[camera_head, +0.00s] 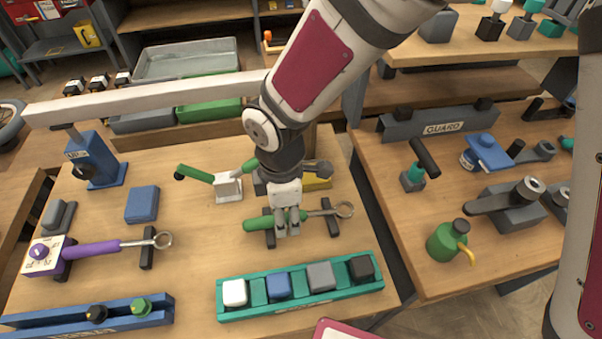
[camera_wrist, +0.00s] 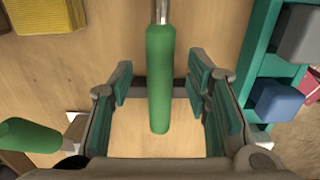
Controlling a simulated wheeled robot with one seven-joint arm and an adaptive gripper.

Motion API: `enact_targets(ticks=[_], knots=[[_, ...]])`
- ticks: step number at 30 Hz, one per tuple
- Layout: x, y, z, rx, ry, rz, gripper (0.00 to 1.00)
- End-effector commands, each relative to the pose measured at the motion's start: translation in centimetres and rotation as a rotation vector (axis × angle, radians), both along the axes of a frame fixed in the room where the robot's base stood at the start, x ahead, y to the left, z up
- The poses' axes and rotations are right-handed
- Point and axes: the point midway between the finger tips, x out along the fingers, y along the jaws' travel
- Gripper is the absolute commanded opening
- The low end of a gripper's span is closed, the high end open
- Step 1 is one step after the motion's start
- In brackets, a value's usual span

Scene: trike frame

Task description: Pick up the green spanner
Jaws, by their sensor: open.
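The green spanner (camera_head: 257,222) has a green handle and a metal shaft with a ring end. It lies across two dark rests on the wooden bench in the head view. My gripper (camera_head: 288,228) is over the handle, which it partly hides. In the wrist view the green handle (camera_wrist: 160,80) runs between the open jaws of my gripper (camera_wrist: 160,95). There is a gap on both sides of the handle, and neither jaw touches it. I cannot tell the exact height of the fingertips relative to the handle.
A teal tray (camera_head: 300,307) with several coloured blocks lies in front. A purple-handled spanner (camera_head: 90,249) rests at the left. A green-handled lever (camera_head: 195,174) on a white base stands behind the spanner, near my gripper. A yellow block (camera_head: 318,181) is behind it.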

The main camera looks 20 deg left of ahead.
Motion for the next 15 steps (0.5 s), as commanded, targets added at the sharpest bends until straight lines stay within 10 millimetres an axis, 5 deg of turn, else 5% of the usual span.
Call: enact_targets(ticks=[9, 15], knots=[[-0.02, -0.02, -0.68, 0.0, 0.0, 0.0, 0.44], [-0.02, -0.02, -0.66, 0.0, 0.0, -0.001, 0.01]])
